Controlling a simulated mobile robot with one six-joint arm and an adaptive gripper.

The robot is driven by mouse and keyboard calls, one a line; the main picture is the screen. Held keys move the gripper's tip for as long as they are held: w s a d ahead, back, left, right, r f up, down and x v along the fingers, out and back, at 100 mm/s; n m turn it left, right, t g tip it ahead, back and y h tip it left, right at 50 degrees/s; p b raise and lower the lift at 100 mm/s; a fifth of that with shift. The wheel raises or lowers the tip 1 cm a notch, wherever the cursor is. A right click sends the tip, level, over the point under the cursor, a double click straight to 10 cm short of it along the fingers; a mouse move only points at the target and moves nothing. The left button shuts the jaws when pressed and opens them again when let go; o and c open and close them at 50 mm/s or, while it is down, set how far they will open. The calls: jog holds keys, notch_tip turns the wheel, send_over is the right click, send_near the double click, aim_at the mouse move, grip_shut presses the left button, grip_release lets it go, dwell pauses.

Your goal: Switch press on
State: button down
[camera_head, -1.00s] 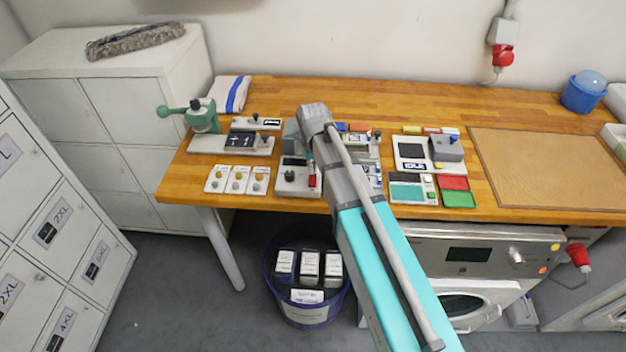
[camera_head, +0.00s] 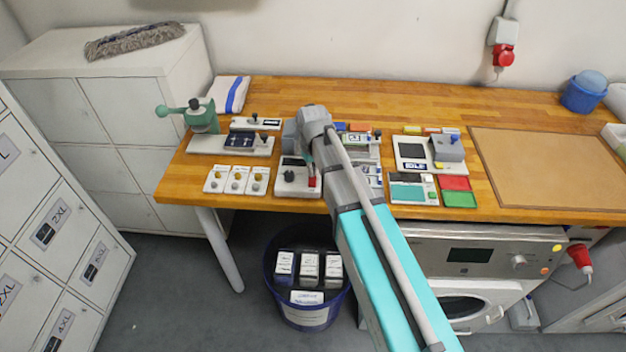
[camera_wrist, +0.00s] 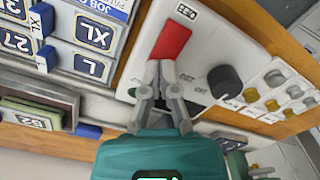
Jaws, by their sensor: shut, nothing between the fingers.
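A pale control panel (camera_head: 287,188) sits at the front edge of the wooden bench. It carries a black knob (camera_head: 290,174) and a red switch lever (camera_head: 311,182). In the wrist view the red lever (camera_wrist: 172,40) stands on the white panel (camera_wrist: 205,50), with the black knob (camera_wrist: 224,81) to its right. My gripper (camera_wrist: 160,68) is shut and empty, its fingertips at the lower end of the red lever. I cannot tell whether they touch it. In the head view my arm hides the fingertips and part of what is behind the panel.
Three small dial plates (camera_head: 237,180) lie left of the panel. A green hand-lever device (camera_head: 202,116) stands behind them. Right of my arm are a grey boxed device (camera_head: 446,148) and red and green pads (camera_head: 458,198). A brown board (camera_head: 550,168) covers the bench's right.

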jog(key=shift+f+b, duration=0.3)
jog(key=shift+r, duration=0.1)
jog(key=shift+r+p, duration=3.45)
jog(key=shift+p, duration=0.15)
jog(key=s+d+m, duration=0.2)
jog(key=s+d, duration=0.4)
jog(key=d, duration=0.4)
jog(key=s+d+m, duration=0.3)
jog(key=s+d, duration=0.4)
jog(key=d, duration=0.2)
jog(key=shift+s+d+m, duration=0.15)
jog(key=shift+d+m, duration=0.15)
jog(key=shift+d, duration=0.05)
